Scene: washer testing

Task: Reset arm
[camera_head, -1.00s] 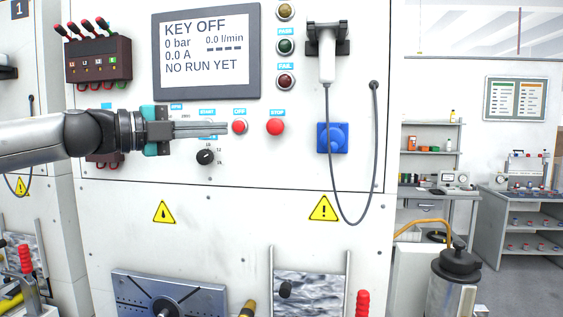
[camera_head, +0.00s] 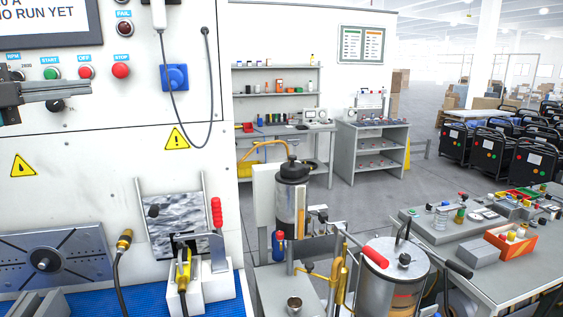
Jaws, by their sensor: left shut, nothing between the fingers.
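My left gripper (camera_head: 62,90) comes in from the left edge in front of the white washer test panel (camera_head: 110,150). It is shut and empty, with its fingers pointing right. It is just below the green start button (camera_head: 51,73) and the red off button (camera_head: 85,72), and partly covers the black knob (camera_head: 54,105). The red stop button (camera_head: 120,70) is to the right of the fingertips. I cannot tell whether the fingers touch the panel. My right gripper is not in view.
A corded handset hangs above a blue socket (camera_head: 175,77), its cable looping down. Below are a blue mat (camera_head: 215,306), a clamp with a red handle (camera_head: 217,212) and metal tanks (camera_head: 390,275). A grey bench (camera_head: 470,250) stands right. Open floor lies behind.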

